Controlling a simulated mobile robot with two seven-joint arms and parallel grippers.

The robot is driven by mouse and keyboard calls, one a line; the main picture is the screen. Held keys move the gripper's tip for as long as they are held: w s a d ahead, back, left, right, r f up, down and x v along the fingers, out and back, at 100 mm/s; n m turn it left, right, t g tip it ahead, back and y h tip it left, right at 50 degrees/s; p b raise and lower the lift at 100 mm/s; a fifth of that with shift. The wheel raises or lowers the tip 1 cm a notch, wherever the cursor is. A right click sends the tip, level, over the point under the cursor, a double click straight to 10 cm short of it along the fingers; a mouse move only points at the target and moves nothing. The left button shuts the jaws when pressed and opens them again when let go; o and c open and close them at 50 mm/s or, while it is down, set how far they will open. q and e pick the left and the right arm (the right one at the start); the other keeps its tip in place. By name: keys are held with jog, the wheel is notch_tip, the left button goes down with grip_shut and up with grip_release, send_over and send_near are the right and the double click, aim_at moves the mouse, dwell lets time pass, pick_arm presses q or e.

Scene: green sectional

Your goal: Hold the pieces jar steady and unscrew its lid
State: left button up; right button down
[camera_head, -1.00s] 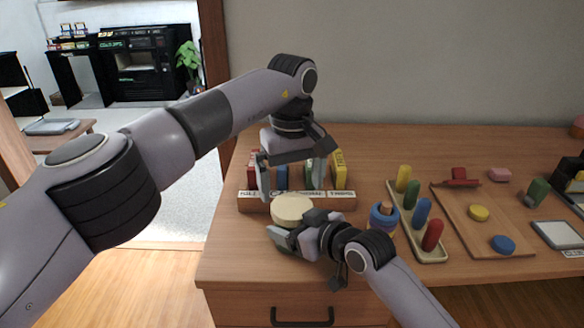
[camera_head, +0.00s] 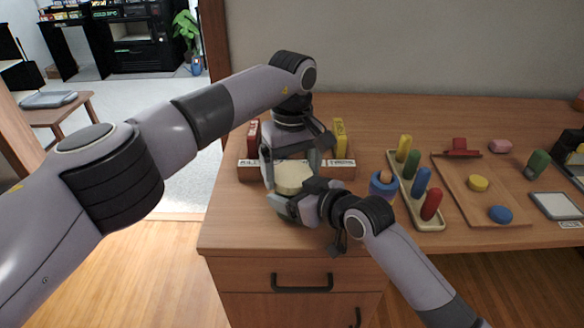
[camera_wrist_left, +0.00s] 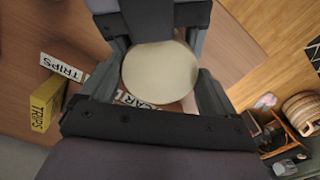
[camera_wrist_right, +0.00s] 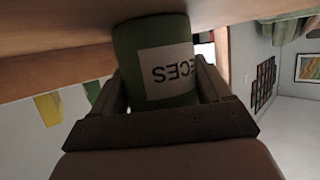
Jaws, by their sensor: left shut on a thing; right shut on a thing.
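The pieces jar has a round cream lid (camera_head: 293,177) and stands near the table's left front. Its green body (camera_wrist_right: 150,45) with a white label reading "...ECES" shows in the right wrist view. My right gripper (camera_head: 297,208) comes from the front right and is shut around the jar's body. My left gripper (camera_head: 292,172) points down from above, its fingers on either side of the lid, shut on it. In the left wrist view the lid (camera_wrist_left: 160,75) sits between both fingers. Much of the jar is hidden by my grippers in the head view.
A wooden rack (camera_head: 345,171) with labelled slots and a yellow block (camera_head: 340,135) stands just behind the jar. To the right are a ring stacker (camera_head: 384,188), a peg board (camera_head: 428,222) and a wooden tray (camera_head: 495,212). The table's front edge is close to the jar.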

pick_arm(q)
jog(key=n, duration=0.6)
jog(key=shift+n, duration=0.3)
jog(key=o, duration=0.9)
jog(key=shift+r, duration=2.4)
jog(key=shift+r+m, duration=1.1)
jog(key=shift+r, duration=0.35)
jog(key=shift+f, duration=3.85)
